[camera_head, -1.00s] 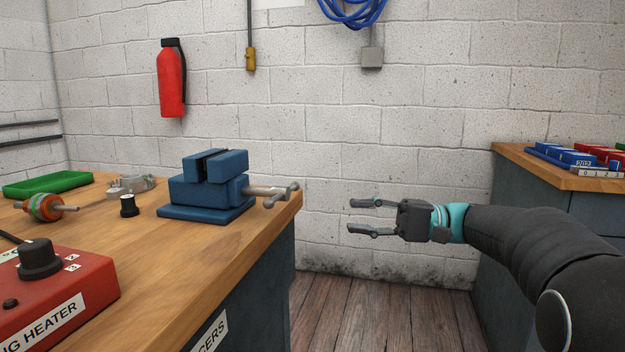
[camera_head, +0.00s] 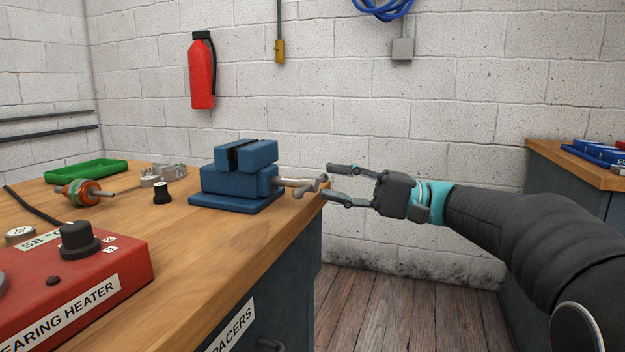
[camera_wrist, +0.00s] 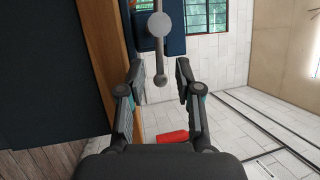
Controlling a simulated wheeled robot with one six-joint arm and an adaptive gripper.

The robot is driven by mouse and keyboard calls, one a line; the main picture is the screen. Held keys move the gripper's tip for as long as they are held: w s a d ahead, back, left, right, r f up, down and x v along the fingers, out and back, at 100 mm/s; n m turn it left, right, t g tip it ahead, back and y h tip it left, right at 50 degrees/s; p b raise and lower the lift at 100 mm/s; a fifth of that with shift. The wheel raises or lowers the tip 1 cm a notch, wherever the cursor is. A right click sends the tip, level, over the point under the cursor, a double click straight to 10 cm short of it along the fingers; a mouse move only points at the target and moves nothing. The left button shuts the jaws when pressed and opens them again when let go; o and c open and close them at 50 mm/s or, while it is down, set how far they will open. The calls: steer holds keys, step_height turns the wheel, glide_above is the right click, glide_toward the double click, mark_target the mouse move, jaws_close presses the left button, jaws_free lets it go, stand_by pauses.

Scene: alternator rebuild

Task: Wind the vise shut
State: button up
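The blue vise (camera_head: 240,178) stands on the wooden bench near its right edge. A narrow dark gap shows between its jaws. Its grey screw and crank handle (camera_head: 308,186) stick out to the right, towards the bench edge. My gripper (camera_head: 330,181) is open and empty, with its fingertips pointing left at the handle, very close to it. In the wrist view the handle (camera_wrist: 160,50) hangs down, its knob end lying between the open fingertips (camera_wrist: 160,72). I cannot tell whether a finger touches it.
On the bench are a red bearing heater (camera_head: 75,275), a rotor (camera_head: 78,192), a green tray (camera_head: 86,171), a small black knob-like part (camera_head: 162,192) and a grey metal part (camera_head: 160,175). A second bench (camera_head: 575,185) stands at right. A red extinguisher (camera_head: 202,75) hangs on the wall.

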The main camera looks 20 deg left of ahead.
mark_target(321, 177)
steer(key=shift+x, duration=1.55)
jaws_close()
